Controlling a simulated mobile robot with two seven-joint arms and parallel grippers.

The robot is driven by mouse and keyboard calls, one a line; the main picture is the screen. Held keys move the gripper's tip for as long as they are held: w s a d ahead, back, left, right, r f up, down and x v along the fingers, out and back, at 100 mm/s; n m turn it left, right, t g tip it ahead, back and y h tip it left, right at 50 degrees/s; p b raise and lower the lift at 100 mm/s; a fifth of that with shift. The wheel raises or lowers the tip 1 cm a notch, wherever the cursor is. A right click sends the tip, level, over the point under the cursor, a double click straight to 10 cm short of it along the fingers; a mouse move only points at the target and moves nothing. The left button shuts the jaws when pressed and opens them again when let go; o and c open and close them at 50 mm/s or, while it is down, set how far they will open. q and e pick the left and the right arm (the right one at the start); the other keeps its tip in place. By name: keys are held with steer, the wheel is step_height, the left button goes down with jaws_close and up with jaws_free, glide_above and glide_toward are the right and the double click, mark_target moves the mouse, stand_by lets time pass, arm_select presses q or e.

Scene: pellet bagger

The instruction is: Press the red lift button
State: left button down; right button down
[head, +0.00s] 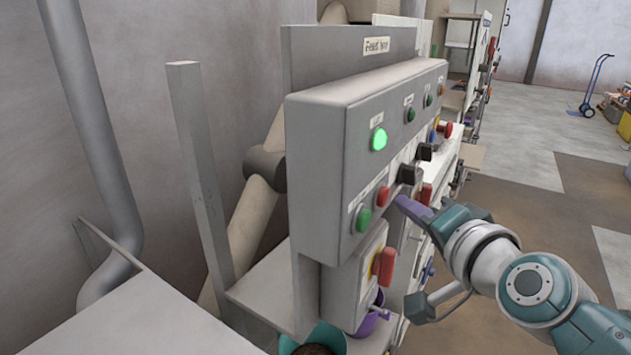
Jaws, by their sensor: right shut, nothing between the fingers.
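A grey control panel (315,135) stands in the middle of the head view. On its front are a red button (383,196) and, to its lower left, a green button (364,219). Small labels sit beside them, too small to read, so I cannot tell which red control is the lift button. My right gripper (405,204) is shut and empty, its purple fingertips pointing left towards the panel. The tips appear just right of the red button, with a small gap in the picture. My left gripper is not in view.
A lit green lamp (379,139) and dark knobs (407,174) are on the panel. A red handle (384,266) is below it. Farther back are another red button (447,130) and more machines. A grey post (200,165) stands left. Open floor (540,200) lies right.

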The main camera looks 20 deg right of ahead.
steer(key=shift+w+a, duration=0.25)
steer(key=shift+w, duration=0.05)
steer(key=shift+w+a, duration=0.15)
steer(key=shift+w, duration=0.1)
stand_by(0.5)
steer(key=shift+s, duration=0.15)
steer(key=shift+s+d, duration=0.45)
steer(key=s+d, duration=0.4)
steer(key=shift+s, duration=0.3)
stand_by(0.3)
